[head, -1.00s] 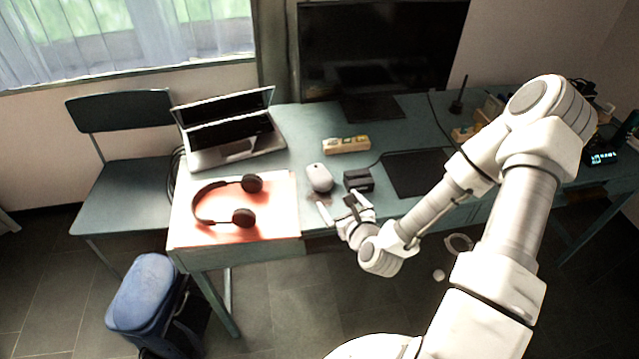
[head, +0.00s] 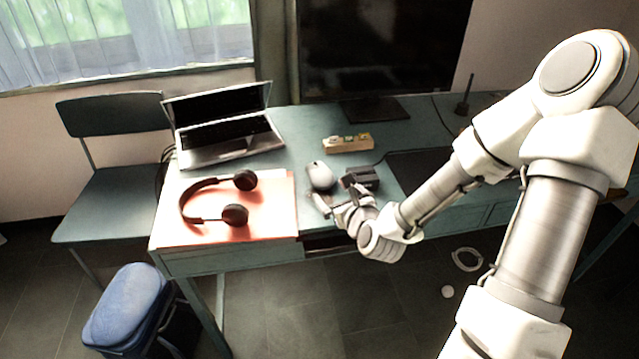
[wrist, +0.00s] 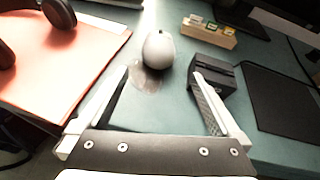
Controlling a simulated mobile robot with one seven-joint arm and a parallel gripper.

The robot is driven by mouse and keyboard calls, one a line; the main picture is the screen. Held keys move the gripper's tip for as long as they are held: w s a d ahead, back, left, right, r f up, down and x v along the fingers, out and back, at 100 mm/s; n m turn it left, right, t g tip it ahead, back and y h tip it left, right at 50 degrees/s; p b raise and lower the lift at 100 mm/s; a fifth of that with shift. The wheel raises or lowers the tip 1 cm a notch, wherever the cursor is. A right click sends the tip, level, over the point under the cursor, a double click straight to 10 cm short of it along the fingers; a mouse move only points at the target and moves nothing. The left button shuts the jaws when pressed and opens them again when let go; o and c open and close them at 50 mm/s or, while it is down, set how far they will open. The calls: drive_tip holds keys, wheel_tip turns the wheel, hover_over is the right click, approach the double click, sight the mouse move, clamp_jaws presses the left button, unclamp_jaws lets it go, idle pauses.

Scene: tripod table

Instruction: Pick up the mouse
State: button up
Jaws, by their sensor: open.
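The mouse (head: 320,176) is a rounded light grey-white shape on the green desk (head: 303,131), between the red mat and a small black box. In the wrist view the mouse (wrist: 158,49) lies ahead of my gripper (wrist: 165,80), roughly between the lines of its two fingers. My gripper (head: 338,198) is open and empty at the desk's front edge, just nearer than the mouse and apart from it. The right finger is close to the black box (wrist: 211,74); I cannot tell whether they touch.
A black box (head: 361,178) stands right of the mouse, with a dark pad (head: 418,168) beyond it. Headphones (head: 236,215) lie on the red mat (head: 270,200) to the left. A wooden block (head: 348,143), a laptop (head: 228,150) and a monitor (head: 385,50) stand behind.

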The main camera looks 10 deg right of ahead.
sight(324, 178)
drive_tip(key=x, duration=0.3)
drive_tip(key=shift+f, duration=0.1)
drive_tip(key=shift+a+r+b+x, duration=0.15)
drive_tip(key=shift+b+x, duration=0.4)
drive_tip(key=shift+x, duration=0.95)
drive_tip(key=shift+a+r+b+x, duration=0.15)
drive_tip(key=shift+b+x, duration=0.4)
drive_tip(key=shift+x, duration=0.95)
drive_tip(key=shift+w+d, duration=0.1)
drive_tip(key=shift+w, duration=0.05)
drive_tip(key=shift+r, duration=0.1)
drive_tip(key=c, duration=1.3)
drive_tip(key=shift+r, duration=0.15)
